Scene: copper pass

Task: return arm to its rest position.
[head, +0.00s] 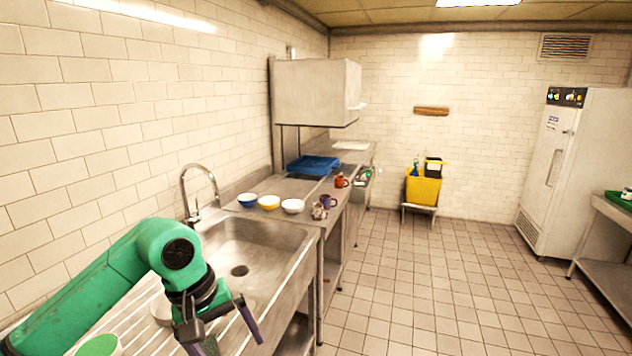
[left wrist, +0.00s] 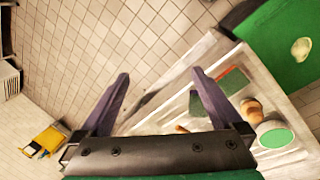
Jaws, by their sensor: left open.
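My left arm (head: 120,270) is green and comes in from the lower left, bent at its wrist. My left gripper (head: 228,346) is open over the ribbed drainboard at the near end of the steel sink (head: 275,235). In the left wrist view its two dark fingers (left wrist: 160,74) stand apart with nothing between them. My right gripper is not in view.
The tap (head: 186,190) rises behind the sink. Bowls (head: 269,202) and mugs (head: 328,201) stand beyond it. Floor at right is clear.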

